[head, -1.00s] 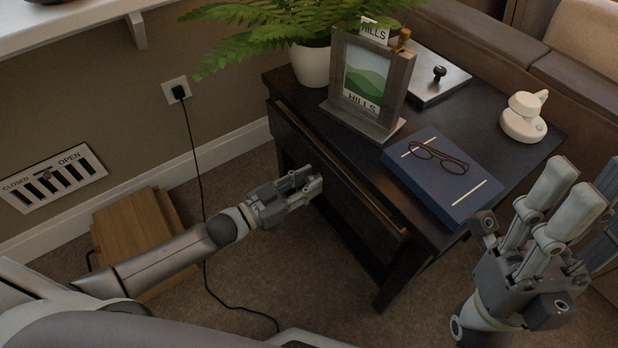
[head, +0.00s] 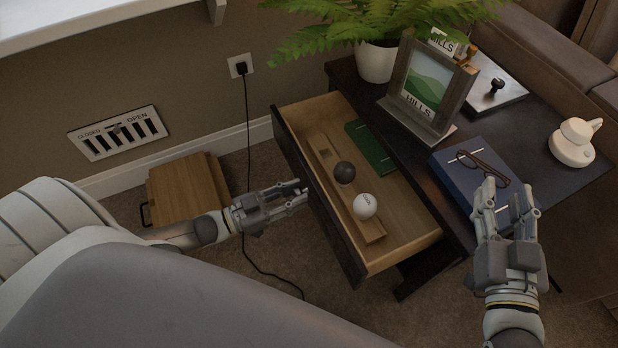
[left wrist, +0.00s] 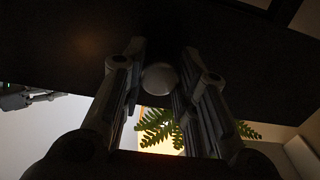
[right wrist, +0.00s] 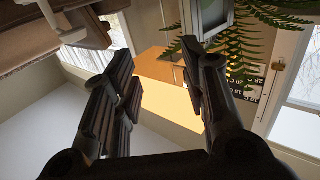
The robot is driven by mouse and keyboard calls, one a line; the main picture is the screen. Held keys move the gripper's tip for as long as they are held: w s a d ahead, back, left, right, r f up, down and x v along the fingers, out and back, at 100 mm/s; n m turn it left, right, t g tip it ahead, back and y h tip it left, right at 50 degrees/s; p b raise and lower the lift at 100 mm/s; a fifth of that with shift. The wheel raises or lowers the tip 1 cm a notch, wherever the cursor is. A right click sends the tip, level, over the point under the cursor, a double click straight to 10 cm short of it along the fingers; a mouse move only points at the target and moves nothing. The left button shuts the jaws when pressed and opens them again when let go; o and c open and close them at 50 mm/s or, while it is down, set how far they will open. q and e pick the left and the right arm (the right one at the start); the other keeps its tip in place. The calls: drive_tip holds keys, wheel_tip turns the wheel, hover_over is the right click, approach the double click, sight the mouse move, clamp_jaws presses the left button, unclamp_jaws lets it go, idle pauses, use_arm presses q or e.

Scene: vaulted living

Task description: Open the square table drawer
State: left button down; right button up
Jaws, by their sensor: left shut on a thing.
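The dark square table (head: 530,125) stands at the right in the head view. Its drawer (head: 408,240) is pulled well out, with a light wood interior and a dark front. My left gripper (head: 301,192) is at the drawer's front face. In the left wrist view a round pale knob (left wrist: 158,78) sits between its fingers, and the gripper is shut on it. My right gripper (head: 506,195) is open and empty, above the table's near right part, in front of the blue book. Its spread fingers also show in the right wrist view (right wrist: 162,75).
In the drawer are a dark ball (head: 344,172), a white ball (head: 365,206), a green book (head: 371,148) and a wooden strip. On top are a picture frame (head: 424,90), a plant pot (head: 377,62), a blue book (head: 450,180) with glasses and a white pot (head: 572,143). A black cord (head: 249,130) hangs left.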

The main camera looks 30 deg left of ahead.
use_arm(q)
drive_tip(key=shift+p+v, duration=0.3)
drive_tip(key=shift+v, duration=1.05)
use_arm(e)
drive_tip(key=shift+s+d+f+g, duration=0.15)
drive_tip(key=shift+f+g, duration=0.25)
drive_tip(key=shift+f, duration=0.25)
drive_tip(key=shift+s+d+f+g, duration=0.15)
drive_tip(key=shift+f+g, duration=0.25)
drive_tip(key=shift+f, duration=0.3)
drive_tip(key=shift+s+d+f+g, duration=0.15)
drive_tip(key=shift+f+g, duration=0.25)
drive_tip(key=shift+f, duration=0.25)
use_arm(q)
drive_tip(key=shift+d, duration=0.1)
drive_tip(key=c, duration=1.1)
unclamp_jaws()
drive_tip(key=v, duration=1.2)
drive_tip(key=shift+s, duration=0.1)
use_arm(e)
drive_tip(key=shift+a, duration=0.1)
